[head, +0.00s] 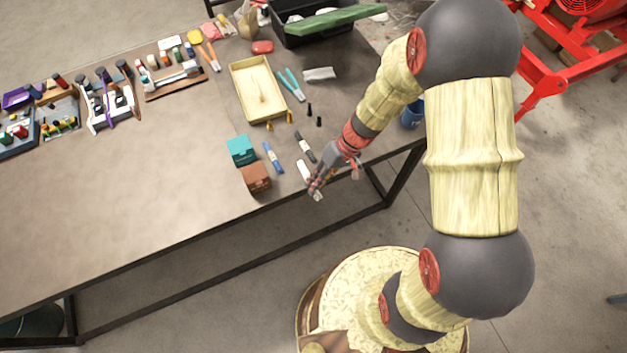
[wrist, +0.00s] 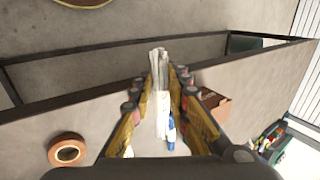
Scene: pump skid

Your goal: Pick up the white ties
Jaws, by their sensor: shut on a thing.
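The white ties, a slim pale bundle (wrist: 158,72), stand between the fingers of my gripper (wrist: 159,92) in the wrist view. The fingers are shut on them from both sides. In the head view my gripper (head: 318,180) is low at the table's near edge, and a white end of the bundle (head: 316,195) shows beside the fingers. The fingers hide its middle. I cannot tell whether the bundle still touches the table.
A blue marker (head: 273,158), a black marker (head: 305,147), a brown box (head: 256,178) and a teal box (head: 241,150) lie close by. A cream tray (head: 236,84) stands farther back. An orange-brown ring (wrist: 68,150) lies at left in the wrist view. The table's left front is bare.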

